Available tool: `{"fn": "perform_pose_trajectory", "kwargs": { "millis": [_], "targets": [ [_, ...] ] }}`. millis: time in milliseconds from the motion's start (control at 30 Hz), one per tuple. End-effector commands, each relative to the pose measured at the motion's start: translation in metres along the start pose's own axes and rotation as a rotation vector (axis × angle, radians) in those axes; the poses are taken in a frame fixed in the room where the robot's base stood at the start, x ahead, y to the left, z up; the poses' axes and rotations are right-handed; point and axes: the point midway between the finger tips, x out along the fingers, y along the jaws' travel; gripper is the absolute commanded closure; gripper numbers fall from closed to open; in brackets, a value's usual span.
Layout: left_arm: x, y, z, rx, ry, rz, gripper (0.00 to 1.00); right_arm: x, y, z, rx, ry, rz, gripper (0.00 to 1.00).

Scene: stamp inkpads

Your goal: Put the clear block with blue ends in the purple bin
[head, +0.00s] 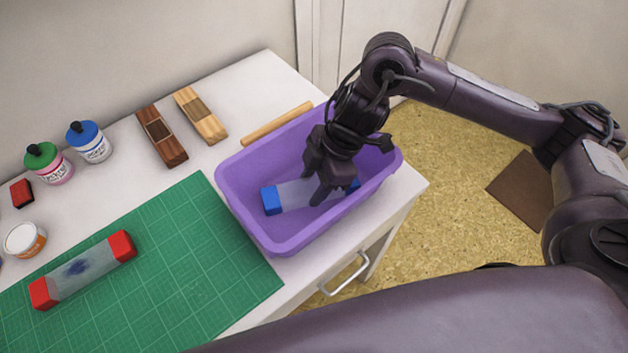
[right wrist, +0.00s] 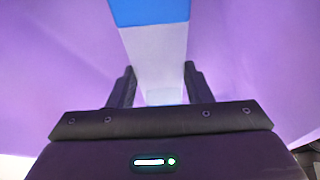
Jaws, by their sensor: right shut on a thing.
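The clear block with blue ends (head: 292,194) is inside the purple bin (head: 240,212), low between its walls. My right gripper (head: 318,196) reaches down into the bin and is shut on the block's middle. In the right wrist view the block (right wrist: 155,55) runs between the two fingers (right wrist: 158,88), with one blue end at the top edge. I cannot tell whether the block touches the bin's floor. My left gripper is not in view.
A clear block with red ends (head: 85,268) lies on the green mat (head: 190,265) left of the bin. The table's right edge is close beside the bin.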

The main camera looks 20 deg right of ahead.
Motion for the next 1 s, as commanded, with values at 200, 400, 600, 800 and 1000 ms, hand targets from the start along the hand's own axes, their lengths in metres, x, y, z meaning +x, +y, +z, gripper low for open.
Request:
{"fn": "perform_pose_trajectory", "kwargs": {
  "millis": [200, 400, 600, 800, 1000],
  "targets": [
    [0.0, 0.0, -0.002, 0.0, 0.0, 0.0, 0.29, 0.003, 0.0, 0.001, 0.0, 0.0, -0.001, 0.42],
    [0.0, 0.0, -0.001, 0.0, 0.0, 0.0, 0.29, 0.003, 0.0, 0.001, 0.0, 0.0, -0.001, 0.33],
    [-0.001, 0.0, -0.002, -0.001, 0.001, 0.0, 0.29, -0.001, 0.0, 0.0, -0.001, 0.0, 0.0, 0.33],
    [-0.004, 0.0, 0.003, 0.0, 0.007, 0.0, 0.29, -0.03, 0.001, -0.001, -0.002, -0.001, 0.005, 0.33],
    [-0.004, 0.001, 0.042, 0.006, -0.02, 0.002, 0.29, -0.077, 0.001, -0.001, 0.0, -0.003, 0.005, 0.33]
  ]
}}
